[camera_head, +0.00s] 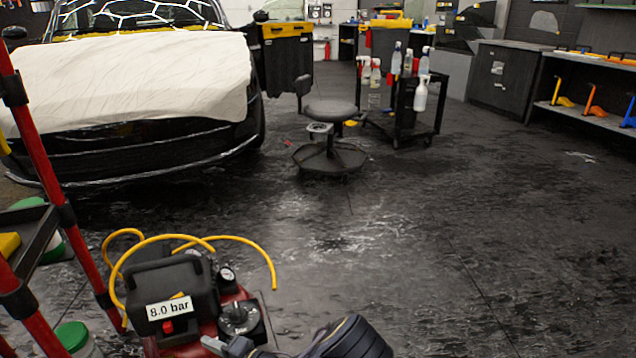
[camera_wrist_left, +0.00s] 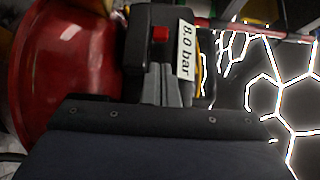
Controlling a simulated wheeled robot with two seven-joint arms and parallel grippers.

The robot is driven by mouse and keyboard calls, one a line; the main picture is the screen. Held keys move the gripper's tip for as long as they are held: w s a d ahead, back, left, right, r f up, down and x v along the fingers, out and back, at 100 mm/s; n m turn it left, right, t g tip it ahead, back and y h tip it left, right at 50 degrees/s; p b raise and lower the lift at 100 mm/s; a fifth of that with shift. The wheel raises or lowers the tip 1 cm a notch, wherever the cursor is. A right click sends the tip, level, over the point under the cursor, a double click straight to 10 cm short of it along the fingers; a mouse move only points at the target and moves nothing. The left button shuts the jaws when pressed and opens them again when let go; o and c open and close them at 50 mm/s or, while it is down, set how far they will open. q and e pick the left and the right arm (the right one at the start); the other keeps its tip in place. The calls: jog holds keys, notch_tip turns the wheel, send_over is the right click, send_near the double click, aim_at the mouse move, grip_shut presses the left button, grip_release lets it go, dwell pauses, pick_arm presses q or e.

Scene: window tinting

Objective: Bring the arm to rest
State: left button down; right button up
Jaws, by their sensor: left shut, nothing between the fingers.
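My left gripper (camera_head: 226,346) is at the bottom edge of the head view, just in front of a red and black air compressor (camera_head: 180,287). In the left wrist view my left gripper (camera_wrist_left: 166,84) has its two grey fingers together, with nothing between them. The fingers point at the compressor's black box (camera_wrist_left: 150,22), which has a red switch and an "8.0 bar" label. I cannot tell whether they touch it. The compressor's red tank (camera_wrist_left: 60,70) fills the left of the wrist view. My right gripper does not show.
A red-framed rack (camera_head: 68,213) stands at the left, and a yellow hose (camera_head: 262,250) loops over the compressor. Farther back are a car with a white cover (camera_head: 130,80), a stool (camera_head: 330,112) and a bottle cart (camera_head: 405,110). The floor at the right (camera_head: 480,230) is clear.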

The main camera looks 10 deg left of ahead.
pick_arm(q)
jog(key=s+d+r+n+g+h, duration=0.1)
jog(key=s+r+n+g+h, duration=0.25)
jog(key=s+h, duration=0.3)
jog(key=s+d+r+n+g+h, duration=0.2)
jog(key=s+n+g+h, duration=0.1)
jog(key=s+g+h, duration=0.3)
jog(key=s+d+r+m+t+h, duration=0.1)
jog(key=s+d+r+t+h, duration=0.35)
jog(key=r, duration=0.45)
jog(key=s+d+r+m+t+h, duration=0.1)
jog(key=s+d+r+t+h, duration=0.4)
jog(key=r, duration=0.4)
notch_tip(320, 180, up, 37)
jog(key=s+t+y+p, duration=0.1)
jog(key=p, duration=3.7)
jog(key=shift+d, duration=0.4)
jog(key=shift+r, duration=0.1)
